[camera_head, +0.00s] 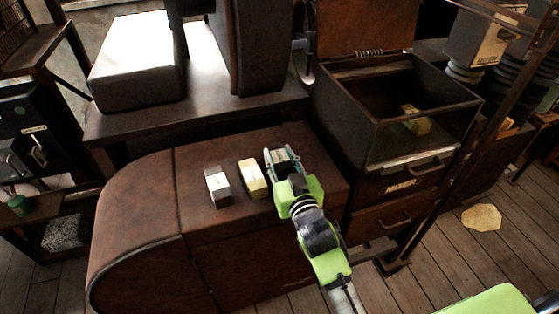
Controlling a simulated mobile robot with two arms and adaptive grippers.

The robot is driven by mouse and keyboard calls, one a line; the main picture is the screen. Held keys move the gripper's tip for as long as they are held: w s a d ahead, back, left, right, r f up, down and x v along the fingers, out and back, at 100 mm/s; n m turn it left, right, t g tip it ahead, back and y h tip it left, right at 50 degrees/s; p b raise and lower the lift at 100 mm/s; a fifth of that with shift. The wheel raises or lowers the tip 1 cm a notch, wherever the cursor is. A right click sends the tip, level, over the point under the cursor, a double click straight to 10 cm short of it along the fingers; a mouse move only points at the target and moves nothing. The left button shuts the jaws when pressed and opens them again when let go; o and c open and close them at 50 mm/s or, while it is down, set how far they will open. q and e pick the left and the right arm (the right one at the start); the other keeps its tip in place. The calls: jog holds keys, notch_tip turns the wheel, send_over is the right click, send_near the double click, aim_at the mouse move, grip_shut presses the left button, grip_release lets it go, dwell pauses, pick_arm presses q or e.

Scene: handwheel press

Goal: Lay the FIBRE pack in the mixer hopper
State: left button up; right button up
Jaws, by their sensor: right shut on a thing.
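My right gripper (281,156) is over the top of the brown cabinet, with its arm coming up from below. It is shut on a small pack that its fingers mostly hide. To its left a yellow pack (253,180) and a grey-white pack (217,187) lie on the cabinet top. The open-topped dark hopper (376,140) stands to the right, with a yellow pack (417,122) lying inside. The pack labels are too small to read, so I cannot tell which is FIBRE. My left gripper is not in view.
The brown cabinet (220,240) has a rounded left end. A raised lid (365,25) stands behind the hopper, and a labelled drawer front (401,184) is below it. A dark post (440,190) rises on the right. A yellowish patch (482,217) lies on the plank floor.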

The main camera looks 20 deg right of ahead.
jog(key=shift+f, duration=0.3)
jog(key=shift+r, duration=0.1)
jog(key=shift+s+r, duration=0.1)
jog(key=shift+s, duration=0.05)
jog(key=o, duration=0.8)
jog(key=shift+f, duration=0.2)
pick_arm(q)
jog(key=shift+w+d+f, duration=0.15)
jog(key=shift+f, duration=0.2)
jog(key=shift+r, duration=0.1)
pick_arm(e)
jog(key=shift+r, duration=0.15)
